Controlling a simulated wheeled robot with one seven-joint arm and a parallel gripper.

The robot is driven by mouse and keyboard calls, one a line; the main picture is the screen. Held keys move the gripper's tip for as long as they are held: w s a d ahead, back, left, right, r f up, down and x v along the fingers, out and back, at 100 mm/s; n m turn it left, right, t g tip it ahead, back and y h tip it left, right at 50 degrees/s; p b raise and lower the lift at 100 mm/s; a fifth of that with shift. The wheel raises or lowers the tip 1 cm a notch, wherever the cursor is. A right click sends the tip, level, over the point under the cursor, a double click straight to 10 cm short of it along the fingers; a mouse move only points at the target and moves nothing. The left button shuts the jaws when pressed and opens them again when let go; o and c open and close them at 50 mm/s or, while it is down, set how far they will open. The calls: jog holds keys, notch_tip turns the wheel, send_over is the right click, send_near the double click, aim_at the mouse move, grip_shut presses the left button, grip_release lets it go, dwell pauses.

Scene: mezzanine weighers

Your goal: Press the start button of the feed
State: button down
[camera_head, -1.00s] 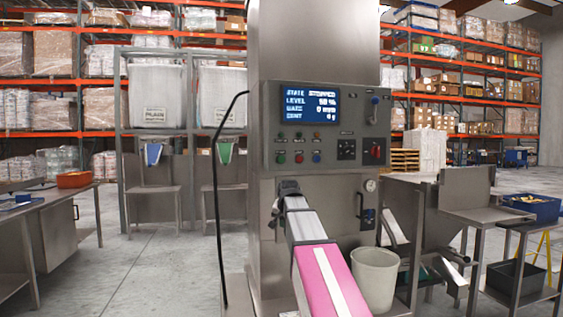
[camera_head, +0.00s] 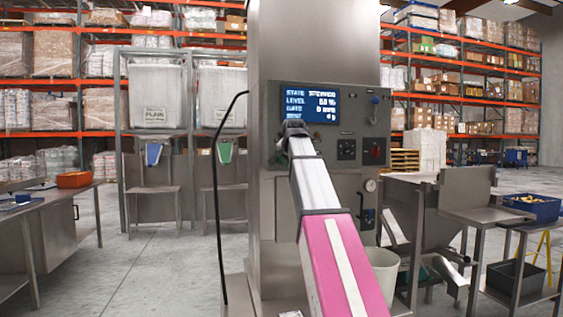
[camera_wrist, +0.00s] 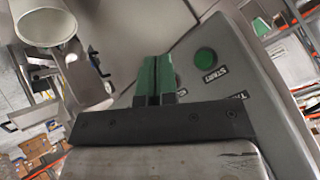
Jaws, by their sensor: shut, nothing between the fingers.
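The control panel (camera_head: 352,110) is on the steel column. Its blue display (camera_head: 310,104) has a STATE line that looks like stopped, though blurred. My gripper (camera_head: 290,127) is raised in front of the panel's left part, and my arm hides most of the button rows. In the wrist view my gripper (camera_wrist: 152,72) is shut and empty, its green fingers together. The round green button (camera_wrist: 205,57) labelled START sits on the panel to the right of the fingertips, apart from them in the picture. Whether the fingertips touch the panel I cannot tell.
A black cable (camera_head: 218,190) hangs left of the column.

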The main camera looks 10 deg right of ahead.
jog(key=shift+w, duration=0.1)
jog(key=w, duration=0.8)
jog(key=shift+w+a, duration=0.15)
jog(key=shift+w, duration=0.15)
jog(key=shift+w, duration=0.1)
dwell(2.0)
jog(key=shift+w, duration=0.35)
jog(key=shift+w, duration=0.4)
dwell(0.8)
jog(key=shift+s, duration=0.85)
jog(key=shift+s, duration=0.1)
jog(key=shift+s, duration=2.4)
